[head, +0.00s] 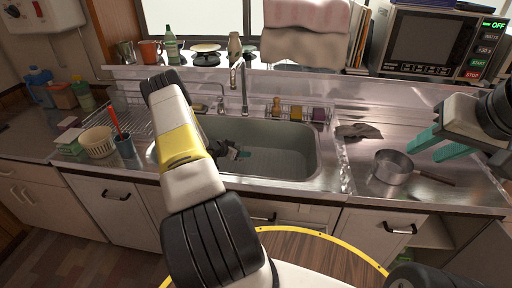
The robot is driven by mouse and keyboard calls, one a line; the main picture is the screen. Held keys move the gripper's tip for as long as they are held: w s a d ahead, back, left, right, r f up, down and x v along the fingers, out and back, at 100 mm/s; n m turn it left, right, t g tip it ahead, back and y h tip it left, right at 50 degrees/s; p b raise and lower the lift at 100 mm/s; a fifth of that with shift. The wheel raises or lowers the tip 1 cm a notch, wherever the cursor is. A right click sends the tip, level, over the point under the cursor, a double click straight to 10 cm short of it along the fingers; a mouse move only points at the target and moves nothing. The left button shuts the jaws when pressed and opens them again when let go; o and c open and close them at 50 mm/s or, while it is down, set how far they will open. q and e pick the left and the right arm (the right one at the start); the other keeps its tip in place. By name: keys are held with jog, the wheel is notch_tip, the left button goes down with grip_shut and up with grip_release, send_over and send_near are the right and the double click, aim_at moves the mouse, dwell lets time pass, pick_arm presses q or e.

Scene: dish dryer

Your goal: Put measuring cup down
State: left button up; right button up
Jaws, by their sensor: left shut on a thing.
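My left arm reaches across the middle of the head view, over the front of the sink (275,150). My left gripper (240,154) shows only in part beyond the arm, as dark parts and a bit of teal finger inside the sink outline. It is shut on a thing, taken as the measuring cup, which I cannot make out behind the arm. Whether that thing touches the sink floor cannot be told. My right gripper (422,154) hangs at the right above the counter, its two teal fingers apart and nothing seen between them.
A saucepan (393,167) stands on the right counter (365,195), below the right gripper. A dark cloth (358,131) lies behind it. A faucet (243,88) rises behind the sink. A microwave (428,42) is back right.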

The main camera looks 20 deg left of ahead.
aim_at(242, 159)
pick_arm(q)
jog(key=shift+f, duration=2.15)
jog(key=shift+f, duration=0.2)
jog(key=o, duration=1.4)
jog(key=shift+r, duration=0.15)
jog(key=v, duration=0.7)
jog(key=shift+s+r, duration=0.1)
jog(key=shift+r, duration=0.1)
